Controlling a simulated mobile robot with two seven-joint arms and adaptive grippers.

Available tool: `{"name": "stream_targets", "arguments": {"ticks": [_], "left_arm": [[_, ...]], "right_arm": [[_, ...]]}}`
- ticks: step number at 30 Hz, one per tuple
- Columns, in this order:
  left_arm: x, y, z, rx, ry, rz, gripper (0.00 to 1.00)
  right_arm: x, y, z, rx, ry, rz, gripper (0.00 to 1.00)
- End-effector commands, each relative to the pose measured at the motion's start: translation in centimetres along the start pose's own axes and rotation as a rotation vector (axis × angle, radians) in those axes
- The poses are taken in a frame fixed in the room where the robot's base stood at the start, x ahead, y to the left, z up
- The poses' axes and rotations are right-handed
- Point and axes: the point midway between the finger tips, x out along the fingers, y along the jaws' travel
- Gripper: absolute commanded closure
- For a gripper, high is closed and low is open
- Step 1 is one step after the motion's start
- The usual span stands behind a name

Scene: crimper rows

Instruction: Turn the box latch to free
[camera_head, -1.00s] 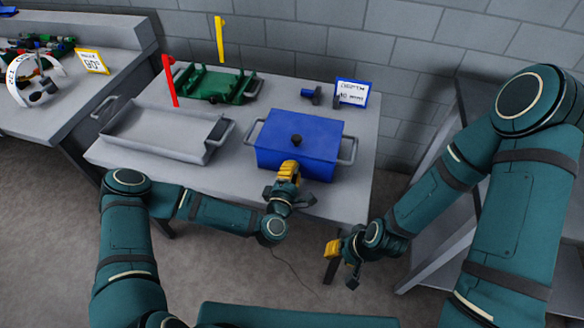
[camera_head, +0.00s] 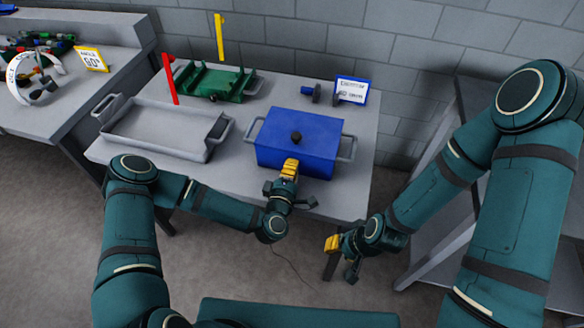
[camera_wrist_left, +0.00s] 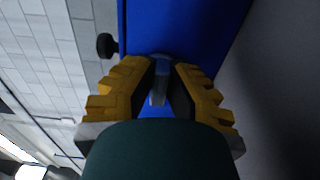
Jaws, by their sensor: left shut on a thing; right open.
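The blue box (camera_head: 300,138) stands on the grey table with a black knob (camera_head: 296,137) on its lid and a grey handle at each side. My left gripper (camera_head: 290,168) is at the front face of the box. In the left wrist view its yellow fingers (camera_wrist_left: 160,90) are shut on a small grey latch (camera_wrist_left: 159,82) against the blue face. The latch is hidden behind the gripper in the head view. My right gripper (camera_head: 341,244) is open and empty, low in front of the table, to the right of the left gripper.
A grey tray (camera_head: 150,150) stands left of the box. Behind it are a green rack (camera_head: 215,84), a red post (camera_head: 170,80) and a yellow post (camera_head: 220,37). A blue-framed sign (camera_head: 351,90) and a small dark-blue part (camera_head: 311,93) are behind the box.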

Motion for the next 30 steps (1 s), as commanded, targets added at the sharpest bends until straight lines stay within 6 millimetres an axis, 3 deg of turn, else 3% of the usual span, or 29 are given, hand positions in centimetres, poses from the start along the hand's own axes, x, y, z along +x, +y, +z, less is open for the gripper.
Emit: {"name": "stream_targets", "arguments": {"ticks": [2,3,5,17,30], "left_arm": [[0.1,0.1,-0.1,0.001,0.002,0.003,1.00],[0.1,0.1,-0.1,0.001,0.002,0.003,0.72],[0.1,0.1,-0.1,0.000,0.002,0.002,0.56],[-0.6,0.0,0.0,-0.001,0.000,-0.001,0.56],[-8.7,-0.1,0.0,-0.003,-0.001,-0.003,0.56]], "right_arm": [[0.0,0.0,0.0,0.000,0.000,0.000,0.66],[0.0,0.0,0.0,0.000,0.000,0.000,0.66],[0.0,0.0,0.0,0.000,0.000,0.000,0.66],[0.0,0.0,0.0,0.000,0.000,0.000,0.66],[0.0,0.0,0.0,0.000,0.000,0.000,0.66]]}}
